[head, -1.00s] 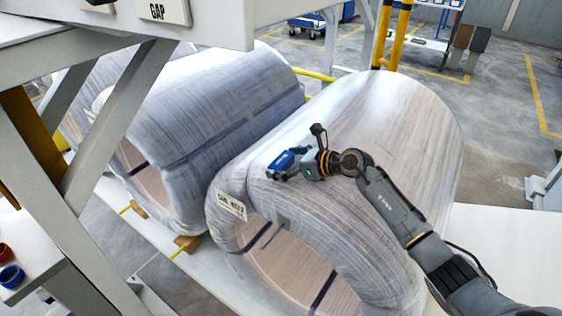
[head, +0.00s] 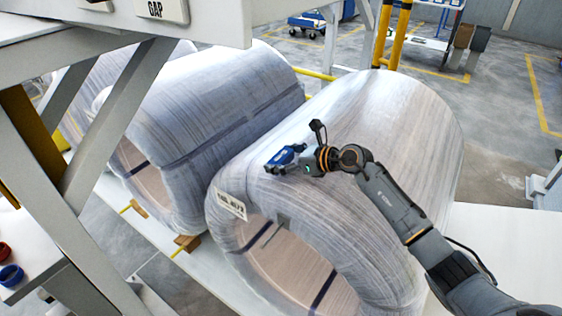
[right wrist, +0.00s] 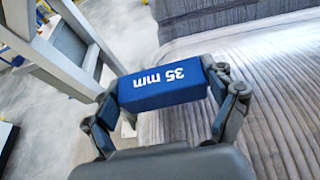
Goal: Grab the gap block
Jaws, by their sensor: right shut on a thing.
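The gap block (right wrist: 163,90) is a blue bar marked "35 mm" in the right wrist view. My right gripper (right wrist: 160,97) is shut on it, with one finger at each end. In the head view my right gripper (head: 276,168) is over the near wrapped coil (head: 390,120), close to its upper front edge. The blue block (head: 287,155) shows there at the gripper's tip. I cannot tell whether the block touches the coil. My left gripper is not in view.
Another wrapped coil (head: 215,100) lies to the left, with a narrow gap between the two. A grey frame with a "GAP" label (head: 162,10) stands at the upper left. Red and blue rings (head: 11,276) sit at the lower left. Yellow posts (head: 400,35) stand behind.

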